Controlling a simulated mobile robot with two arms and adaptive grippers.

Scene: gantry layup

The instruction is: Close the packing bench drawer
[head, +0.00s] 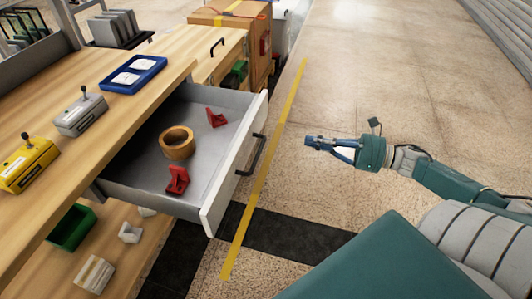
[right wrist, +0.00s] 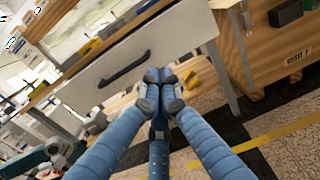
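The packing bench drawer (head: 210,196) is pulled well out from under the bench top, with its white front facing right. Its dark handle (head: 252,156) is on the front. In the right wrist view the drawer front (right wrist: 180,38) and handle (right wrist: 124,70) lie beyond the fingers. My right gripper (head: 308,141) is right of the handle, apart from it, over the floor. Its blue fingers (right wrist: 160,84) come together at the tips with nothing between them. A teal part at the lower left of the wrist view is unclear. I see no left gripper in the head view.
The drawer holds a tape roll (head: 177,143) and two red brackets (head: 177,181). The bench top (head: 150,85) carries a blue tray (head: 134,74), a grey box (head: 81,114) and a yellow box (head: 27,165). A yellow line (head: 272,175) crosses the floor. Floor to the right is clear.

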